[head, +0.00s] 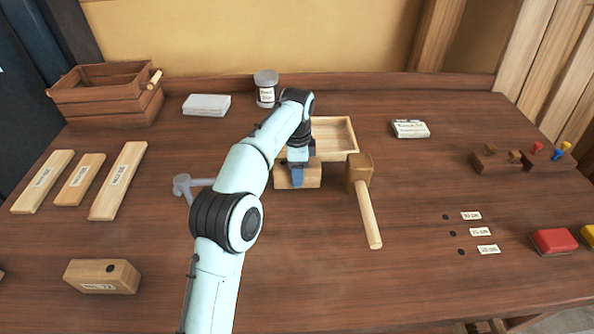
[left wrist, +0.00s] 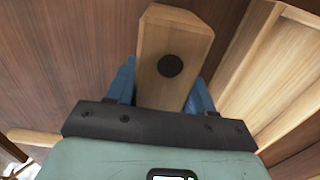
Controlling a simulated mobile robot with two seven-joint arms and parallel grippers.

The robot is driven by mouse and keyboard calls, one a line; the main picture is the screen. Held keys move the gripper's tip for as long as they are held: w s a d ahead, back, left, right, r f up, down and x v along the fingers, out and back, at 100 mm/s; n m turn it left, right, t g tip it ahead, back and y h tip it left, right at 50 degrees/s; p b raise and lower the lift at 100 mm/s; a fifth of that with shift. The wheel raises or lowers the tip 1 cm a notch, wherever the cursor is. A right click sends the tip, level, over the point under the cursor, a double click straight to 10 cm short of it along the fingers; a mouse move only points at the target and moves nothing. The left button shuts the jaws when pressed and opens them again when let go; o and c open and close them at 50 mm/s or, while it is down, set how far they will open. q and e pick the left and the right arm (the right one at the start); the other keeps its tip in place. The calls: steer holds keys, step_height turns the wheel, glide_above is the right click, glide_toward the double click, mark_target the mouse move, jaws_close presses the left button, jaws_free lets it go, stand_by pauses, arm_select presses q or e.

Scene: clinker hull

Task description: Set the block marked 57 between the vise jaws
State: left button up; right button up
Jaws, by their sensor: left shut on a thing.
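My left gripper (head: 298,172) is shut on a pale wooden block (head: 312,179), just in front of the shallow wooden tray. In the left wrist view the block (left wrist: 178,35) sits between the blue fingers and shows a dark round hole. No number on it shows, and I cannot tell whether it touches the bench. Another wooden block (head: 103,276) with a dark hole and a small label, too small to read surely, lies at the lower left. I cannot make out vise jaws in either view. My right gripper is not in view.
The tray (head: 345,122) is behind the held block, a mallet (head: 368,210) close on its right, and a grey hammer (head: 183,184) on its left, partly behind my arm. Labelled boards (head: 118,180) lie at left. The bench's front middle is clear.

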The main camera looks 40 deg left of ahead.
arm_select(q)
steer(key=o, duration=1.3)
steer(key=shift+f, duration=0.1)
step_height(320, 180, up, 12)
steer(key=p, duration=0.5)
steer(key=shift+w+p, duration=0.1)
steer(key=shift+p, duration=0.3)
steer(key=s+a+r+t+h+p, duration=0.3)
steer(key=shift+h, duration=0.3)
steer(key=b+x, duration=0.1)
steer(key=x, duration=0.7)
steer(key=shift+f, duration=0.1)
steer(key=shift+x, duration=2.8)
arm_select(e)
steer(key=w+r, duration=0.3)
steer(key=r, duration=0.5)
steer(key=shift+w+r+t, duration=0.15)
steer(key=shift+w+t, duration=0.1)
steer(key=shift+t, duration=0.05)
